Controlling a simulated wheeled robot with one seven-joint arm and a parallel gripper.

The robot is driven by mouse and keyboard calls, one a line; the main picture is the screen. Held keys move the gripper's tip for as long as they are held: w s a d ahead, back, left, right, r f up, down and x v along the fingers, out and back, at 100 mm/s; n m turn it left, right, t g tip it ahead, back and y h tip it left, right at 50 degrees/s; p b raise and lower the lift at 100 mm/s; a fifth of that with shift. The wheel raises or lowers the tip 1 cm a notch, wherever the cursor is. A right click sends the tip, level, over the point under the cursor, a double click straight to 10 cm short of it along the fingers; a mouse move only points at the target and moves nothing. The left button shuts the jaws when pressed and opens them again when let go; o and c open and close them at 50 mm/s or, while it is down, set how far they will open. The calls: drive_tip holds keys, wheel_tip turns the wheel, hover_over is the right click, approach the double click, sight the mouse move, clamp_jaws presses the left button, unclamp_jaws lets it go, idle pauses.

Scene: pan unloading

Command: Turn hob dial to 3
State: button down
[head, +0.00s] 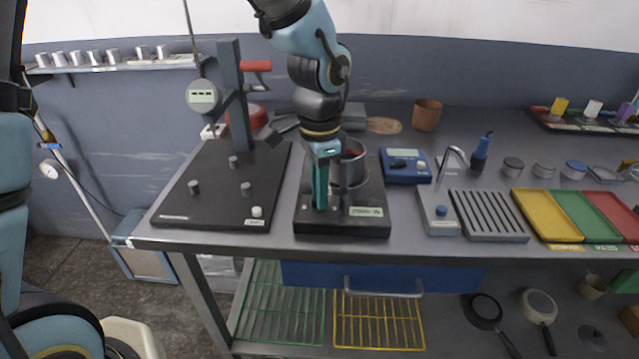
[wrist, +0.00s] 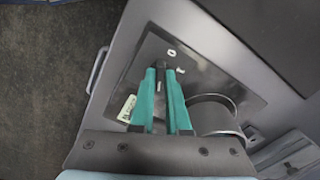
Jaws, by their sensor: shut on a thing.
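The black hob (head: 342,232) stands on the grey bench, with a small label on its front edge. My gripper (head: 319,204) reaches down over the hob's left part. In the wrist view, my gripper's teal fingers (wrist: 165,70) are shut on the dark hob dial (wrist: 167,67), only a little of which shows between the tips. Pale marks lie around the dial on the hob plate (wrist: 210,82), too small to read surely. The dial's pointer and setting cannot be made out. A metal pot (head: 353,171) stands on the hob just right of my gripper; it also shows in the wrist view (wrist: 213,116).
A black stand (head: 215,205) with knobs, a gauge and a red-handled lever is to the left. A blue scale-like device (head: 405,165), a tap unit (head: 437,215) and coloured trays (head: 545,215) are to the right.

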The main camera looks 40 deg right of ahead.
drive_tip(key=m+p, duration=0.2)
drive_tip(key=m, duration=0.3)
drive_tip(key=shift+p, duration=0.3)
idle(0.4)
drive_tip(key=c, duration=0.9)
unclamp_jaws()
drive_tip(key=shift+r, duration=0.15)
wheel_tip(320, 180, up, 10)
drive_tip(key=b, duration=0.1)
drive_tip(key=shift+r, duration=0.25)
